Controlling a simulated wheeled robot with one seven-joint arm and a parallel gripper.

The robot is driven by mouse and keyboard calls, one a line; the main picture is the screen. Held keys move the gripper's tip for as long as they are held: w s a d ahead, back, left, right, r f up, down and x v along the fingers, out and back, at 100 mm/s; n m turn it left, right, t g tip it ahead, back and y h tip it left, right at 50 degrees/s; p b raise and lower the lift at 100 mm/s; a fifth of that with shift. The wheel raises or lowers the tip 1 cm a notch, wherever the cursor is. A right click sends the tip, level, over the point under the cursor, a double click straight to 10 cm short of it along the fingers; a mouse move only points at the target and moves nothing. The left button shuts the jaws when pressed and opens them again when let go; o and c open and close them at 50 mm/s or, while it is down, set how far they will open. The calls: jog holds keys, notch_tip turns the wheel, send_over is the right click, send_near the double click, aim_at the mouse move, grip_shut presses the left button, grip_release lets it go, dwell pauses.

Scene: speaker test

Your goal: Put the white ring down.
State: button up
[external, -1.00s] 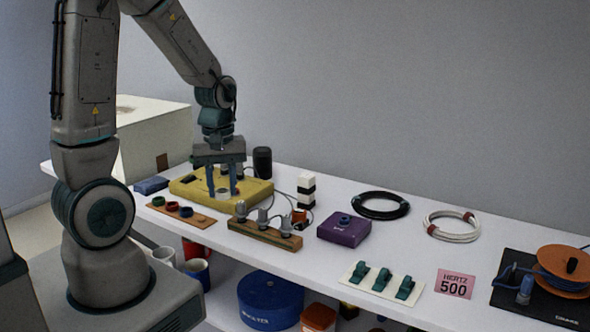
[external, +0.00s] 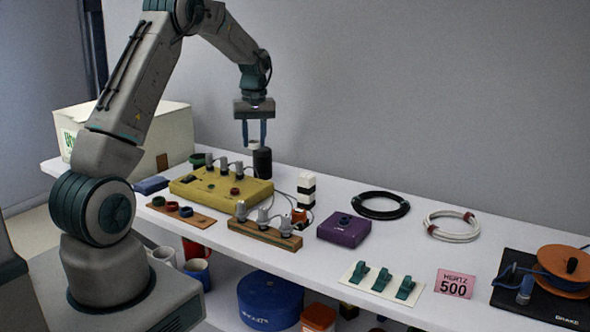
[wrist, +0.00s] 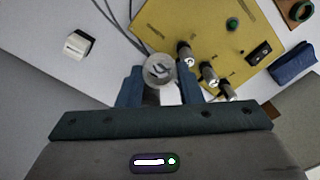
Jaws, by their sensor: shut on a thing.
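My gripper (external: 255,140) hangs pointing down over the back of the yellow box (external: 210,193), close to the black cylinder (external: 263,163) in the external view. It is shut on the white ring (external: 254,146), which is held between the two blue fingers. In the wrist view, the ring (wrist: 149,70) shows as a pale round piece between the fingertips (wrist: 161,76), with grey shapes visible at its middle. The ring appears to be above the table, overlapping the cylinder's top in the external view. I cannot tell whether it touches the cylinder.
Silver plugs (wrist: 208,73) with cables stand on the yellow box (wrist: 215,30) beside the ring. A black-and-white block (external: 305,190) stands to the right. A wooden plug strip (external: 264,233), purple box (external: 343,229) and cable coils (external: 381,205) lie on the white table. Bare table lies around the coils.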

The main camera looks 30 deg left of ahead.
jog(key=w+a+f, duration=0.2)
jog(key=w+a, duration=0.3)
jog(key=a, duration=0.3)
jog(key=w+a+f, duration=0.3)
jog(key=w+a, duration=0.3)
jog(key=a, duration=0.2)
jog(key=f, duration=0.9)
jog(key=shift+s+d, duration=0.1)
jog(key=shift+s, duration=0.1)
jog(key=shift+f, duration=0.15)
jog(key=o, duration=0.9)
